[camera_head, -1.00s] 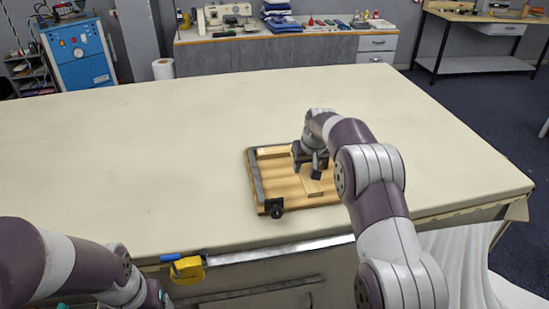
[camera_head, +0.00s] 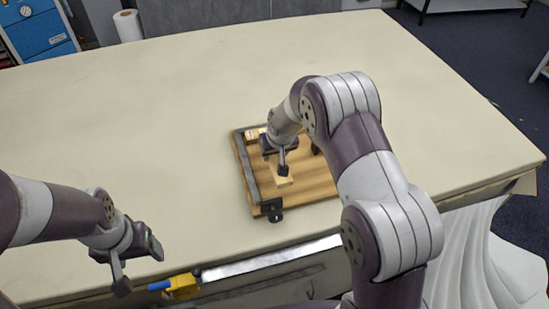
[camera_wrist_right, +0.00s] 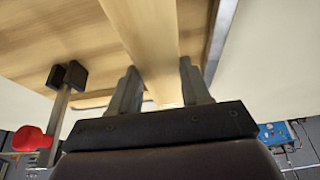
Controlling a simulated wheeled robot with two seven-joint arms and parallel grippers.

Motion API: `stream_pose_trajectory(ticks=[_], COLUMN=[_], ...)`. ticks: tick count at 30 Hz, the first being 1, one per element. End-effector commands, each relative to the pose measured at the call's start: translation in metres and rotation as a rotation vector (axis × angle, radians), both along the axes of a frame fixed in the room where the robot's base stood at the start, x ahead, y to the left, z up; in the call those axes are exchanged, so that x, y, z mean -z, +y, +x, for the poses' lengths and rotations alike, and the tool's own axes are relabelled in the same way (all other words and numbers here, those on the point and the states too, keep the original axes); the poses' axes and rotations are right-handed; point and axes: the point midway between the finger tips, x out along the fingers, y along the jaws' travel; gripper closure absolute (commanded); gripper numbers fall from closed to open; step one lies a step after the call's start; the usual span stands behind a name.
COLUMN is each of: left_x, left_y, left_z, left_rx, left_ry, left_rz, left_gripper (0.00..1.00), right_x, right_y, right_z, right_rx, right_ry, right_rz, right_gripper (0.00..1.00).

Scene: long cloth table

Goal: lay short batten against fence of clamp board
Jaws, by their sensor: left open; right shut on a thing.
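The clamp board (camera_head: 315,188) lies on the table, with a grey fence (camera_head: 249,172) along its left edge. My right gripper (camera_head: 278,163) is shut on a pale short batten (camera_head: 283,179), over the left part of the board. In the right wrist view the batten (camera_wrist_right: 147,35) runs between the fingers, and the fence (camera_wrist_right: 219,42) is to its right with a strip of bare board between them. I cannot tell whether the batten touches the board. My left gripper (camera_head: 138,266) is open and empty near the table's front edge. My right arm hides the board's right part.
A black clamp part (camera_head: 271,208) sits at the board's near left corner. Another pale wood piece (camera_head: 256,133) shows at its far left. The table's left is clear.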

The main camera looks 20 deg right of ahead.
Motion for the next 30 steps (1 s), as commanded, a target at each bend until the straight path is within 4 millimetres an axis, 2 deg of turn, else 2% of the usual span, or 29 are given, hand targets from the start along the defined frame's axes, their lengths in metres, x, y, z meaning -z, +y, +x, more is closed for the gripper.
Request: stream_pose_trajectory(ticks=[7, 17, 18, 20, 21, 30], left_x=[-0.012, -0.008, -0.008, -0.009, -0.009, -0.012], left_y=[0.000, 0.000, 0.000, 0.000, 0.000, 0.000], left_z=[0.000, 0.000, 0.000, 0.000, 0.000, 0.000], left_rx=[0.000, 0.000, 0.000, 0.000, 0.000, 0.000], left_ry=[0.000, 0.000, 0.000, 0.000, 0.000, 0.000], left_rz=[0.000, 0.000, 0.000, 0.000, 0.000, 0.000], left_gripper=[0.27, 0.27, 0.27, 0.27, 0.27, 0.27], right_x=[0.037, 0.044, 0.045, 0.044, 0.044, 0.039], right_y=[0.001, 0.001, 0.001, 0.001, 0.001, 0.001], right_z=[-0.003, -0.002, -0.002, -0.002, -0.002, -0.002], right_rx=[0.000, 0.000, -0.001, -0.001, -0.001, -0.001], right_ry=[0.002, -0.001, 0.000, 0.000, 0.000, 0.000], right_rz=[0.000, 0.000, 0.000, 0.000, 0.000, 0.000], right_gripper=[0.91, 0.91, 0.50, 0.30, 0.27, 0.27])
